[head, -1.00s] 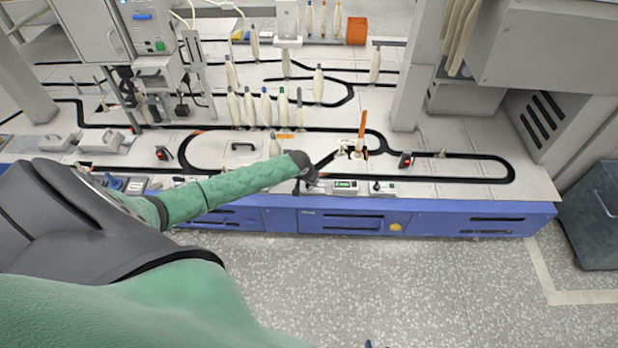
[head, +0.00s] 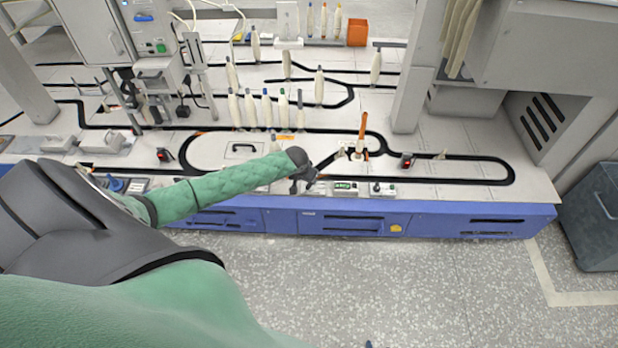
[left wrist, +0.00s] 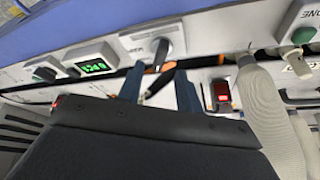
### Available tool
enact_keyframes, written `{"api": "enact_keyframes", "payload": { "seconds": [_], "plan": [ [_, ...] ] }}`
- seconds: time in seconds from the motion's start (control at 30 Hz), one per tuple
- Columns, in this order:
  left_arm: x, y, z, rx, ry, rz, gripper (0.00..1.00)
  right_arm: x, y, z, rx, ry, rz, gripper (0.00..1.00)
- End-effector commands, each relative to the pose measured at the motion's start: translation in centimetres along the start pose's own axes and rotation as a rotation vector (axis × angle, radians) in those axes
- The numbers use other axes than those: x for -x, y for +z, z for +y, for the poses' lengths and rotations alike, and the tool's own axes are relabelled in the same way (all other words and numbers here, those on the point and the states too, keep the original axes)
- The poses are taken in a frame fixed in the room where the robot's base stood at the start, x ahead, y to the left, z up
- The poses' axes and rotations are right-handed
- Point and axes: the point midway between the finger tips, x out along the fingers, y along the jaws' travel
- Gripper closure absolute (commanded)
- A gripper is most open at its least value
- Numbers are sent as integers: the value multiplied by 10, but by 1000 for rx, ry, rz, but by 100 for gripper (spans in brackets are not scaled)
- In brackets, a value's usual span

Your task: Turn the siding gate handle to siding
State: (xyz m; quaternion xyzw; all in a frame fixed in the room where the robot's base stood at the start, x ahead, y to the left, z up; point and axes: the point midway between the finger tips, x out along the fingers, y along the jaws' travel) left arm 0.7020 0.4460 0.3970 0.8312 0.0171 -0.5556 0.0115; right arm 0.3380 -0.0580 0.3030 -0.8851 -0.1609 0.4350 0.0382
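A short dark lever handle (left wrist: 161,52) stands on a grey plate (left wrist: 132,42) at the front edge of the bench, top centre in the left wrist view. I take it to be the siding gate handle. The plate shows in the head view (head: 318,188), just right of my left gripper (head: 304,186). In the left wrist view the two dark blue fingers of my left gripper (left wrist: 159,82) are apart. The handle appears between and just beyond their tips, and no contact is clear.
An orange bobbin (head: 362,130) stands on the track behind. A pale bobbin (left wrist: 268,110) stands close beside the gripper. The floor in front is clear.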

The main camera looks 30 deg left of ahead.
Motion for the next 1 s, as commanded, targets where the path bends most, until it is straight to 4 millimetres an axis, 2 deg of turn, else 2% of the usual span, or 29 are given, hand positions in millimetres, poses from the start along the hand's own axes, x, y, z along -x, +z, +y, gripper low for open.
{"api": "enact_keyframes", "payload": {
  "seconds": [0.1, 0.3, 1.0],
  "plan": [
    [18, 0, 0, 0, 0, 0, 65, 2, 0, -1, 0, 0, -2, 52],
    [34, 0, 1, -1, 1, 1, 65, 3, 1, -2, -1, -1, -5, 52],
    [36, 0, 1, -27, 2, 2, 65, 2, -3, 1, 1, 1, 1, 52]
  ]
}}
